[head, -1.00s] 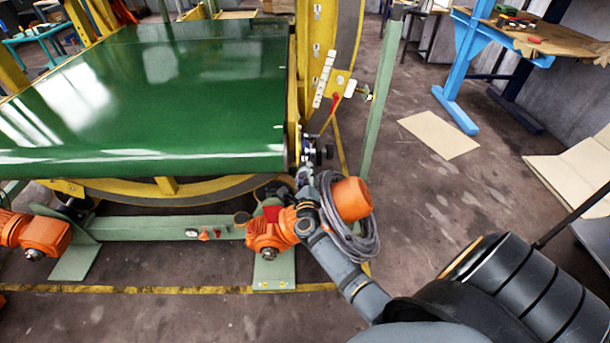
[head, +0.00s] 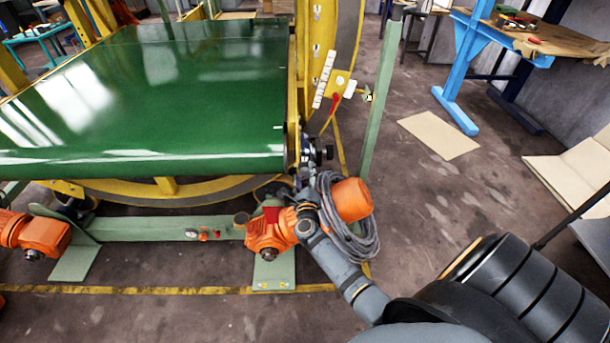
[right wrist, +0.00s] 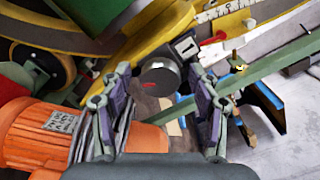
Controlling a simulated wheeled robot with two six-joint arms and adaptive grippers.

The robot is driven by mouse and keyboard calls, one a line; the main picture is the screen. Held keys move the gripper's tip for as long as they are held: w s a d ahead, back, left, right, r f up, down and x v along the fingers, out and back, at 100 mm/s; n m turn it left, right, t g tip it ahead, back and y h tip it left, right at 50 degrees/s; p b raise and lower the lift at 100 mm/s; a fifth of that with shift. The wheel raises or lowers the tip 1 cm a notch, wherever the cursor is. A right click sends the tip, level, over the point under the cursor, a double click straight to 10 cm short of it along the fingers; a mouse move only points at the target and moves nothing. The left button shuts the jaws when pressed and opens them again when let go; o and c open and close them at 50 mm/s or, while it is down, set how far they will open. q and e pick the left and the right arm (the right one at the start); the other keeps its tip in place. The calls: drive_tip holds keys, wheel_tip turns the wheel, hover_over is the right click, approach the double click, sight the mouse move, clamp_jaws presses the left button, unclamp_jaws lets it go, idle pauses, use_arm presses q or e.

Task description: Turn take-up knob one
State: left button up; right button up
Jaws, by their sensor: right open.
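The take-up knob (head: 325,153) is a dark round knob at the near right corner of the green belt's frame. In the right wrist view the knob (right wrist: 158,76) shows its grey round face between and beyond my fingertips. My right gripper (head: 307,172) is just below the knob in the head view, partly hidden by the arm and cable. In the right wrist view the right gripper (right wrist: 160,88) is open, with one finger on each side of the knob. I cannot tell whether either finger touches it. My left gripper is not in view.
An orange motor (head: 351,199) with a coiled grey cable (head: 352,240) lies close beside my right arm. The green belt (head: 190,95) and yellow frame (head: 318,45) border the knob. A green post (head: 382,95) stands to its right. Open floor (head: 445,205) lies farther right.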

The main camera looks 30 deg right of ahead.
drive_tip(key=v, duration=1.2)
drive_tip(key=shift+w+f, duration=0.1)
drive_tip(key=shift+w, duration=0.05)
drive_tip(key=s+a+f+n+g+y+p, duration=0.2)
drive_tip(key=s+f+n+y, duration=0.1)
drive_tip(key=f+n, duration=0.4)
drive_tip(key=s+a+f+n+g+y+p, duration=0.1)
drive_tip(key=s+a+f+n+y+p, duration=0.2)
drive_tip(key=f+n, duration=0.4)
drive_tip(key=s+a+f+n+g+y+p, duration=0.2)
drive_tip(key=s+f+n, duration=0.2)
drive_tip(key=f+n, duration=0.3)
drive_tip(key=s+d+f+n+g+p, duration=0.1)
drive_tip(key=s+f+n+g, duration=0.3)
drive_tip(key=s, duration=1)
drive_tip(key=s+d+f+n+g+p, duration=0.2)
drive_tip(key=s+f+n+g, duration=0.3)
drive_tip(key=s, duration=1)
wheel_tip(320, 180, down, 4)
drive_tip(key=shift+d+n, duration=0.7)
drive_tip(key=shift+n, duration=0.4)
drive_tip(key=shift+s, duration=0.1)
